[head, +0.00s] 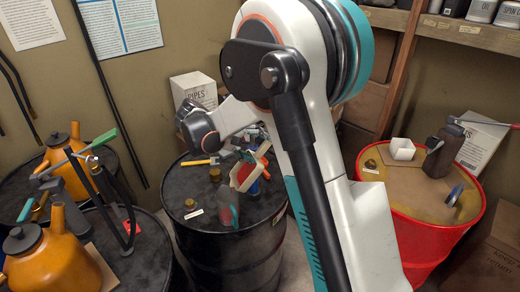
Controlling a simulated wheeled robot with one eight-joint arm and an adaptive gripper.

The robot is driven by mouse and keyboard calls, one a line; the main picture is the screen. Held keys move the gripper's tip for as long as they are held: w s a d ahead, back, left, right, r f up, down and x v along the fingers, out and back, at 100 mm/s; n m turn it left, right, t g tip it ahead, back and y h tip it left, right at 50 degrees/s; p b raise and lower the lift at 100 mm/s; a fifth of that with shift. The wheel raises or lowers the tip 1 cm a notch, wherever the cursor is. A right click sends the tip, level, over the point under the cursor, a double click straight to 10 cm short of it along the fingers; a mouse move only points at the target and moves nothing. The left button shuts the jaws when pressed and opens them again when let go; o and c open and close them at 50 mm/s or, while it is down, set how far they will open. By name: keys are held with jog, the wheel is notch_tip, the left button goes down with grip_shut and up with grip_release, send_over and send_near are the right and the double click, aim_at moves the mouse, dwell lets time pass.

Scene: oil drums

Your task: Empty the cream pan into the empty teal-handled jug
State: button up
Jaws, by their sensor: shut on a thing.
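The cream pan (243,173) is a small tilted vessel with a cream rim and reddish inside, above the middle black drum. My gripper (252,157) is shut on it, mostly hidden behind my arm and the clutter. A grey jug-like vessel (226,204) stands on that drum just below the pan; I cannot tell if they touch. Its handle colour is not clear. I cannot tell which vessel is the teal-handled jug, nor see inside either.
The middle drum (190,226) also bears a yellow-handled hammer (199,162) and small brass pieces. Orange cans (50,262) and a green-handled lever tool (98,142) crowd the left drums. My arm blocks the centre.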

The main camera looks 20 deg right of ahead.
jog(key=shift+a+r+h+b, duration=0.45)
jog(key=shift+a+h, duration=0.15)
jog(key=shift+a, duration=0.15)
jog(key=shift+w+a+r+h+b, duration=0.1)
jog(key=shift+a+r+h+b, duration=0.2)
jog(key=shift+a+h+b, duration=0.25)
jog(key=shift+a+r+h+b, duration=0.3)
jog(key=shift+a+h+b, duration=0.1)
jog(key=shift+a, duration=0.25)
jog(key=shift+w+a+r+h+b, duration=0.1)
jog(key=shift+a+r+h+b, duration=0.15)
jog(key=shift+a+h+b, duration=0.65)
jog(key=shift+a+r+h+b, duration=0.25)
jog(key=shift+a+h+b, duration=0.35)
jog(key=shift+a, duration=0.5)
jog(key=shift+a+r, duration=0.1)
jog(key=shift+a, duration=0.05)
dwell(1.0)
jog(key=d, duration=0.1)
jog(key=d+r, duration=0.1)
jog(key=d, duration=0.3)
jog(key=shift+r, duration=0.25)
jog(key=shift+r, duration=0.1)
